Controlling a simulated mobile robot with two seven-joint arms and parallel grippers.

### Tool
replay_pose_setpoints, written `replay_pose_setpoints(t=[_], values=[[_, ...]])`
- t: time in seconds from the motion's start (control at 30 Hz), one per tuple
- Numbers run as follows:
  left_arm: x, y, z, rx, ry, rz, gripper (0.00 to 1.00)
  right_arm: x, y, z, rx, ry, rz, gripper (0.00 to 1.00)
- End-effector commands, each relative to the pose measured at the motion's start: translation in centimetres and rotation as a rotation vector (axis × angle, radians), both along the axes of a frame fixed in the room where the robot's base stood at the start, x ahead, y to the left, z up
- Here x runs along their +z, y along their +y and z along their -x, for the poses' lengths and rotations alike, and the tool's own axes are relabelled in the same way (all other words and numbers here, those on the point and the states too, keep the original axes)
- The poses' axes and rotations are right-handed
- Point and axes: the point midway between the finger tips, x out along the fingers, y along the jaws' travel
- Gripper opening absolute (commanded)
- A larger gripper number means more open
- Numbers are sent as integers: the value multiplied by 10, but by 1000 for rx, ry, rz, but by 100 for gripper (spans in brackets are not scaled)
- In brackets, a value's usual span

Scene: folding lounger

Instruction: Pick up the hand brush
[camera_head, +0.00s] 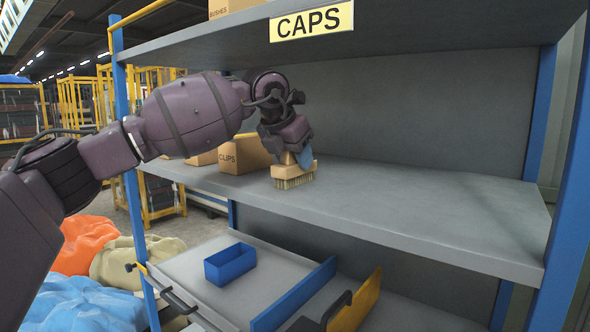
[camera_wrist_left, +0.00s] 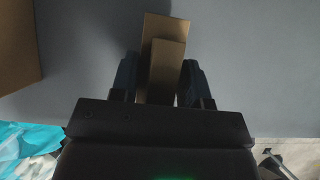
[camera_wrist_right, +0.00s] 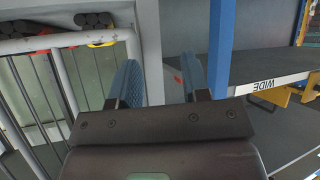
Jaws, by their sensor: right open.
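The hand brush (camera_head: 293,171) has a wooden body with pale bristles pointing down and stands on the middle shelf, bristles at the shelf surface. My left gripper (camera_head: 297,155) is over it, with a blue finger beside its upright handle. In the left wrist view the brush (camera_wrist_left: 165,65) shows between the two dark fingers (camera_wrist_left: 162,78). They stand wide apart, one on each side of the handle; contact is hard to make out. My right gripper (camera_wrist_right: 158,80) is open and empty, away from the brush, and is not seen in the head view.
A CLIPS carton (camera_head: 243,154) stands left of the brush on the middle shelf (camera_head: 420,205). The upper shelf with the CAPS label (camera_head: 312,23) hangs above my left arm. Below are a blue bin (camera_head: 230,264) and a drawer. The shelf right of the brush is clear. A railing (camera_wrist_right: 65,42) is near my right gripper.

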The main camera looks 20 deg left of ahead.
Motion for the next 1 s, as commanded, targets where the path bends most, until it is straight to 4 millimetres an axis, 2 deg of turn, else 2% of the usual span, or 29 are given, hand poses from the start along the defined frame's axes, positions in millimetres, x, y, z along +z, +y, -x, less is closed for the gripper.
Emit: replay_pose_setpoints(t=[0.03,0.13,0.17,0.47,0.8,1.0], values=[[0,0,0,0,0,0,32,0,0,0,0,1,0,43],[0,0,0,0,0,0,17,0,0,0,0,0,0,43],[1,0,0,0,-1,0,16,0,0,0,0,0,0,43],[4,0,0,1,-2,1,16,2,1,-6,4,-12,0,43],[38,-1,0,-1,-3,2,16,-3,2,-9,5,-16,0,43],[34,9,22,1,-1,0,16,-11,1,-6,3,-9,-1,43]])
